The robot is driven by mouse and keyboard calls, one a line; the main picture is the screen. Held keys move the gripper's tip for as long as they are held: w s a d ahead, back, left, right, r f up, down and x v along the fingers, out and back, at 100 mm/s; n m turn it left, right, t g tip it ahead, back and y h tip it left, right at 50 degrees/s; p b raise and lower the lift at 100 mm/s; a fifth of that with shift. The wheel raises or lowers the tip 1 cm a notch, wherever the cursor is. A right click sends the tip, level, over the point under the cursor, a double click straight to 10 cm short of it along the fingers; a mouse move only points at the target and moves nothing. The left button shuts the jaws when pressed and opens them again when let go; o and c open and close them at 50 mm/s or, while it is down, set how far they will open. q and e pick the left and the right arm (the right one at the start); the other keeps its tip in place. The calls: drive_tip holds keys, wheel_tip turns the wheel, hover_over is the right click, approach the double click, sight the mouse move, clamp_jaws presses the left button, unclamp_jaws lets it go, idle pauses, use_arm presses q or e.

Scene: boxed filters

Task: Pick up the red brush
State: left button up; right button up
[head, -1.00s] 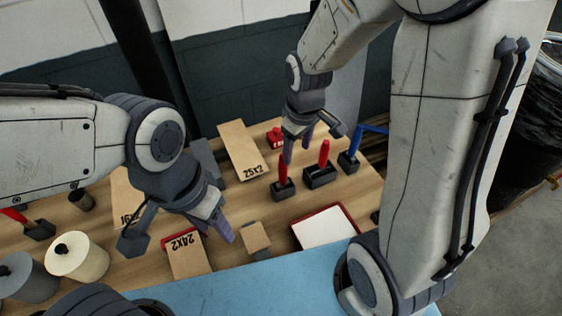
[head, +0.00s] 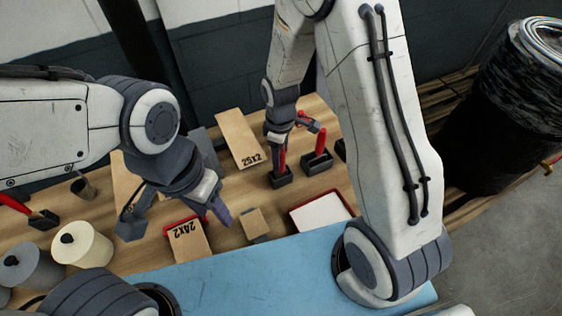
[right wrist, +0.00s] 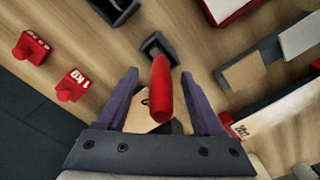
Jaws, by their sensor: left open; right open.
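A red brush (head: 281,163) stands upright, handle up, in a small black holder (head: 282,180) on the wooden table. In the right wrist view its red handle (right wrist: 161,88) rises between my right gripper's purple fingers, with a gap on each side. My right gripper (head: 279,146) is open above and around the handle; the arm hides part of it in the head view. A second red-handled tool (head: 321,140) stands in another black holder to the right. My left gripper (head: 219,208) is open and empty, above the table near a 24X2 box (head: 187,241).
A 25X2 box (head: 238,138) lies behind the brush. Red weights (right wrist: 72,84) sit beside it in the right wrist view. A red tray with a white top (head: 320,213) lies in front. Cream and grey rolls (head: 80,250) stand at left.

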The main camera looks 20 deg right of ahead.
drive_tip(key=shift+f, duration=1.4)
drive_tip(key=shift+c, duration=0.3)
clamp_jaws()
drive_tip(key=shift+r, duration=0.2)
drive_tip(key=shift+r, duration=0.6)
wheel_tip(320, 180, up, 2)
drive_tip(key=shift+r+b, duration=0.1)
drive_tip(key=shift+b, duration=0.5)
drive_tip(key=s+d+r+b, duration=0.2)
drive_tip(key=s+d+r, duration=0.5)
drive_tip(key=d, duration=0.2)
drive_tip(key=shift+d+r+b, duration=0.15)
drive_tip(key=shift+b, duration=0.15)
